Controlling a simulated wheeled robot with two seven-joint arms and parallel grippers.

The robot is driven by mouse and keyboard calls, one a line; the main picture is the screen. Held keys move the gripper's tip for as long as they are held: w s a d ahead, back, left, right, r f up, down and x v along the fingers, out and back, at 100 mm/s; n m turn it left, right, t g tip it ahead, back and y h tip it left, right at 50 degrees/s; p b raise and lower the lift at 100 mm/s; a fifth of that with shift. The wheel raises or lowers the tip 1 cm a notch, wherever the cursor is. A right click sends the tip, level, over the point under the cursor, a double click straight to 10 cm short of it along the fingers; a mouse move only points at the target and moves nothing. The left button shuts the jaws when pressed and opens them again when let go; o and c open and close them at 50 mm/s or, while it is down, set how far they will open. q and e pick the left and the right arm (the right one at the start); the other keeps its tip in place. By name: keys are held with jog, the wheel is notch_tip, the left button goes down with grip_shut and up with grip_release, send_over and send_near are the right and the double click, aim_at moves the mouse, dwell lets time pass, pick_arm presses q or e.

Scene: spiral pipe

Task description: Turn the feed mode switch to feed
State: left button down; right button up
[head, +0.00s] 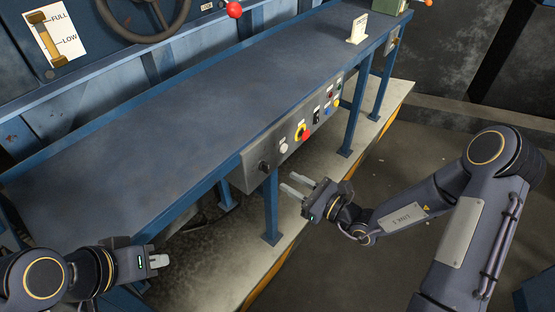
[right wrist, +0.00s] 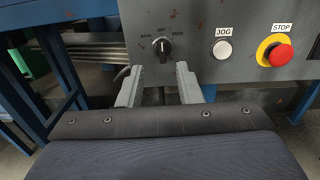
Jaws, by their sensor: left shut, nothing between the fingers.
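The feed mode switch (right wrist: 163,49) is a black rotary knob on a grey control panel (head: 290,125). Small labels sit left of, above and right of it; the right one seems to read FEED. Its handle looks roughly upright, toward the top label. In the head view the switch (head: 263,167) is at the panel's near left end. My right gripper (right wrist: 158,82) is open and empty, its two fingers just below and in front of the switch, apart from it. It also shows in the head view (head: 291,183). My left gripper (head: 159,261) is shut and empty at lower left, far from the panel.
Right of the switch are a white JOG button (right wrist: 222,49) and a red STOP button (right wrist: 279,54) on a yellow ring. Blue table legs (head: 271,208) stand under the panel. The blue tabletop (head: 170,120) is mostly clear. A steering wheel (head: 143,15) is behind.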

aim_at(265, 167)
jog(key=x, duration=0.8)
jog(key=shift+f+p, duration=0.2)
jog(key=shift+p, duration=0.2)
jog(key=shift+w+d, duration=0.1)
jog(key=shift+d, duration=0.05)
jog(key=c, duration=0.6)
